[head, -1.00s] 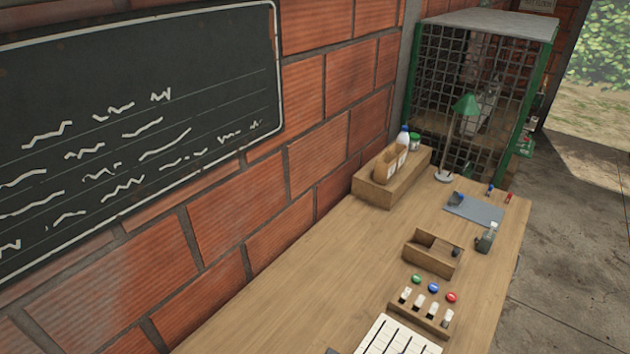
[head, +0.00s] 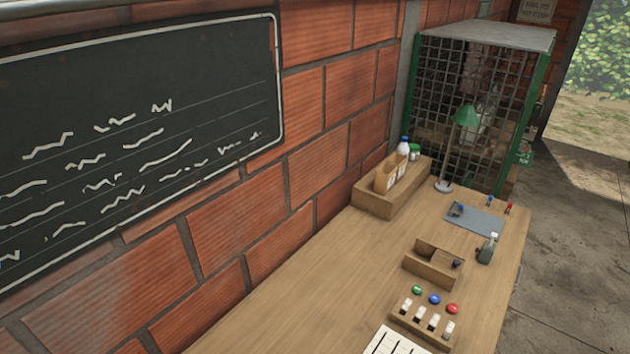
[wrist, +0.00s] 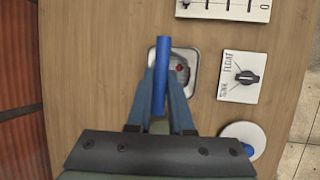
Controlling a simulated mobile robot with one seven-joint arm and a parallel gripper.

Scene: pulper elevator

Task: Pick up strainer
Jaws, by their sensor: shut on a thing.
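In the wrist view, my gripper (wrist: 161,84) is shut on a blue rod-like handle, which I take to be the strainer (wrist: 165,58). The handle stands between the two blue-grey fingers and points up the picture. Behind it is a small square metal dish (wrist: 184,86) with a grey, partly red content. I cannot tell whether the strainer touches the dish. The rest of the strainer is hidden by the fingers. My gripper does not show in the head view.
A dial plate (wrist: 241,77) and a round white piece with a blue top (wrist: 243,140) lie right of the gripper. A slider panel (wrist: 224,8) is above. The head view shows a wooden box (head: 432,266), a green lamp (head: 466,116) and a mesh cage (head: 480,90).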

